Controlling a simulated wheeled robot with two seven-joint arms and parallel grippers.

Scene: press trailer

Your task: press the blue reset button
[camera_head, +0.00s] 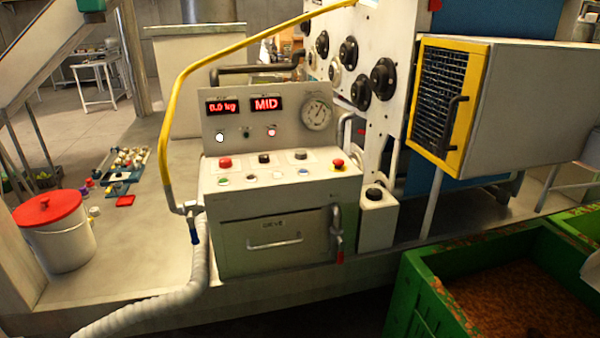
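The control box (283,225) stands in the middle of the view, with a sloping button panel on top. A small blue button (303,171) sits in the panel's front row, toward the right. The same row holds a green button (224,181), a white button (277,175) and others. Behind them are a red button (225,163) and two black ones (264,158). A red mushroom button (338,164) on a yellow base is just right of the blue one.
The upright panel shows "0.0 kg" (222,106) and "MID" (266,104) beside a round gauge (316,114). A yellow pipe (166,120) arches left of the box. A green crate (430,290) stands at front right.

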